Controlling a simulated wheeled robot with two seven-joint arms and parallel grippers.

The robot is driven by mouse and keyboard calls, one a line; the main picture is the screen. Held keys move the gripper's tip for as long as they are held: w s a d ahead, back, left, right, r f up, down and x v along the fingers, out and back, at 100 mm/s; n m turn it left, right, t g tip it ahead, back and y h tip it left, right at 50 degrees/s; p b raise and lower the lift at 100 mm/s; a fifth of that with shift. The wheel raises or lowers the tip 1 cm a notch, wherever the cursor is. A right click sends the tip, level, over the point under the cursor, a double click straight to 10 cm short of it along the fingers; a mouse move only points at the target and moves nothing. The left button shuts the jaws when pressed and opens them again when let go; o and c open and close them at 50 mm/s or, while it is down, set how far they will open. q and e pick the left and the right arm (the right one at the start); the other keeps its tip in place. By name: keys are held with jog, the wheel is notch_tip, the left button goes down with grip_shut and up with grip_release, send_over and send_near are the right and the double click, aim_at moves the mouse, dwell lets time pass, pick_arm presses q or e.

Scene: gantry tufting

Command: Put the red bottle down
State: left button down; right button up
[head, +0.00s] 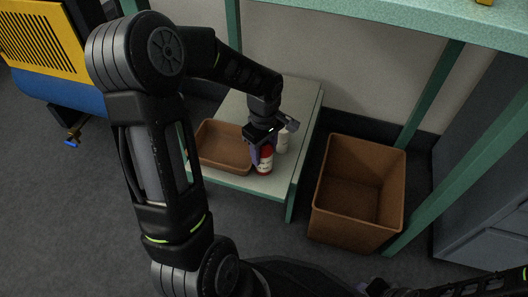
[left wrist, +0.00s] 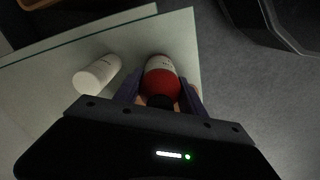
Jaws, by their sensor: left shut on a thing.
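The red bottle (head: 264,161) has a white upper part or label and is at the front right corner of the low glass-topped table (head: 240,180). My left gripper (head: 263,148) is shut on it from above. In the left wrist view the red bottle (left wrist: 161,80) sits between the two fingers (left wrist: 162,92), over the tabletop near its edge. I cannot tell whether its base touches the surface. A white bottle (head: 283,140) stands behind it on the table, and it also shows in the left wrist view (left wrist: 96,74).
A shallow brown tray (head: 222,170) is on the table, left of the red bottle. A deep brown bin (head: 337,228) stands on the floor to the right. Green frame posts (head: 440,165) rise beside the bin. Grey floor in front is clear.

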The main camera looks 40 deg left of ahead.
pick_arm(q)
jog(key=shift+f, duration=0.1)
jog(key=c, duration=0.7)
grip_release()
notch_tip(320, 180, up, 8)
jog(key=p, duration=0.3)
jog(key=shift+f+p, duration=0.1)
jog(key=shift+p, duration=0.2)
jog(key=shift+d, duration=0.1)
